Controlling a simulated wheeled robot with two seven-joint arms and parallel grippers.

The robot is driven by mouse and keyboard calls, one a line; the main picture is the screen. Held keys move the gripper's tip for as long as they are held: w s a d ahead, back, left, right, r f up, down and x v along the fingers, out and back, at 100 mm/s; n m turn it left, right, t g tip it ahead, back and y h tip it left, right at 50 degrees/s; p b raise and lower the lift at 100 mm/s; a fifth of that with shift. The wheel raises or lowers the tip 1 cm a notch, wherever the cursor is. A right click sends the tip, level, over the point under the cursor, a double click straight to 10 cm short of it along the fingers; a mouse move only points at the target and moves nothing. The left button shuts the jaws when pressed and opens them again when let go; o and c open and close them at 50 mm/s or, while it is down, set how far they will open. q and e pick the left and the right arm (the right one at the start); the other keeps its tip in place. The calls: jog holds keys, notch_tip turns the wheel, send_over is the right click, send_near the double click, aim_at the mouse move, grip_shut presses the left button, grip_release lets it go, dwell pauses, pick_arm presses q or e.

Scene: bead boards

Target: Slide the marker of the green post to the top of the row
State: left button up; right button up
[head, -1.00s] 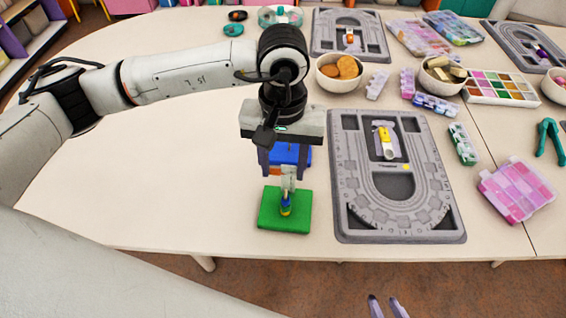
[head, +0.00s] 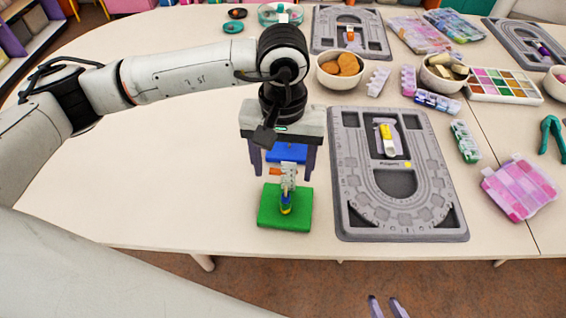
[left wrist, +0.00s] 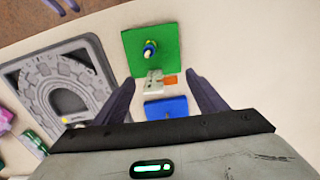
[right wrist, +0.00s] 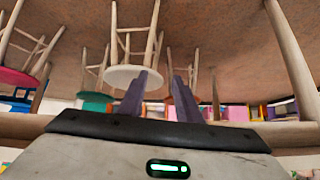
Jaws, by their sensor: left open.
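A green base (head: 271,209) stands on the table with a short upright post (head: 286,203) showing blue and yellow. Just behind it is a pale plate (head: 290,173) with small dark holes and an orange marker (head: 275,171) at its left side. Behind these a blue base (head: 288,152) is partly hidden by my left gripper. My left gripper (head: 283,174) is open, pointing down, its fingers either side of the pale plate and marker. The left wrist view shows the plate (left wrist: 153,79) and orange marker (left wrist: 171,79) between the fingertips. My right gripper (right wrist: 160,74) is open and empty, away from the objects.
A grey bead board (head: 345,222) with a yellow-and-white piece (head: 388,139) lies right of the green base. Bowls (head: 340,71), bead boxes and a pink case (head: 519,187) stand farther right and back. The table left of the green base is clear.

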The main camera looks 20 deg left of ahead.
pick_arm(q)
notch_tip(320, 180, up, 10)
jog(key=shift+r+b, duration=0.15)
jog(key=shift+b, duration=0.15)
pick_arm(e)
jog(key=shift+w+a+r, duration=0.25)
jog(key=shift+a, duration=0.15)
pick_arm(q)
jog(key=shift+s, duration=0.1)
pick_arm(e)
jog(key=shift+s, duration=0.1)
